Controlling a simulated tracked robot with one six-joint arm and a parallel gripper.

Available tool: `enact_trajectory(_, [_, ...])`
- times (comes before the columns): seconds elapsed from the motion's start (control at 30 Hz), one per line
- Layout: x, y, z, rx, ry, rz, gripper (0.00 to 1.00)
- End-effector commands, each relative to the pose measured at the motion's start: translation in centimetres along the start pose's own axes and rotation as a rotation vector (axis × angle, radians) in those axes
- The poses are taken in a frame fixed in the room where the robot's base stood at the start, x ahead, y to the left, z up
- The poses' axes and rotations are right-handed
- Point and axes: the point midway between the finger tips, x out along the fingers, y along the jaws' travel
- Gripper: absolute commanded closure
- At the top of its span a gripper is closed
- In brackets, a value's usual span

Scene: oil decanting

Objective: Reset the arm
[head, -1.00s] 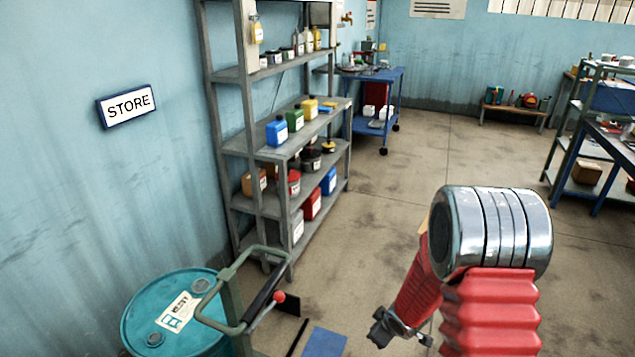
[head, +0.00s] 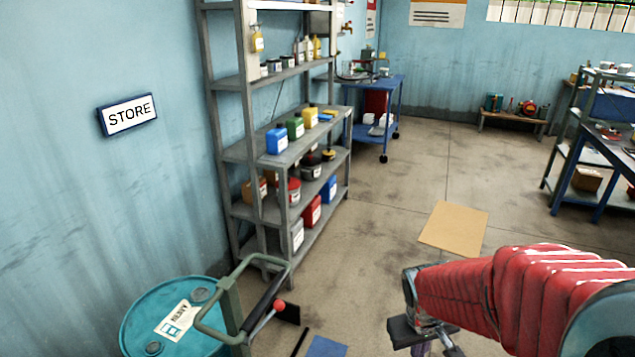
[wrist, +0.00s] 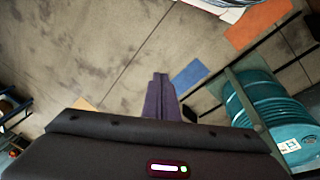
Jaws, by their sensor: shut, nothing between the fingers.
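My arm reaches in from the lower right in the head view, with its red bellows sleeve lying nearly level. My gripper (head: 428,343) hangs at the bottom edge of that view, its fingertips cut off by the frame. In the wrist view the two dark purple fingers (wrist: 161,92) are together and point at the bare concrete floor. Nothing is held between them.
A teal drum (head: 165,318) stands at the lower left beside a green trolley handle (head: 262,300). A grey shelf rack (head: 285,150) holds several cans and bottles. A tan floor patch (head: 454,228) and a blue one (wrist: 189,76) lie on open floor.

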Motion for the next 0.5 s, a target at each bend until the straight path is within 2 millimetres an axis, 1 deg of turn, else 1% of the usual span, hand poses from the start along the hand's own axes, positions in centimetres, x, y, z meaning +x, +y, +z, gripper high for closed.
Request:
enact_trajectory(0.03, [-1.2,-0.2,0.6,0.022,-0.001,-0.006,1.00])
enact_trajectory(0.1, [-2.4,-0.6,1.5,0.051,-0.008,-0.016,1.00])
enact_trajectory(0.3, [-6.0,-1.8,3.9,0.120,-0.014,-0.050,1.00])
enact_trajectory(0.5, [-9.2,-3.0,5.9,0.171,0.007,-0.085,1.00])
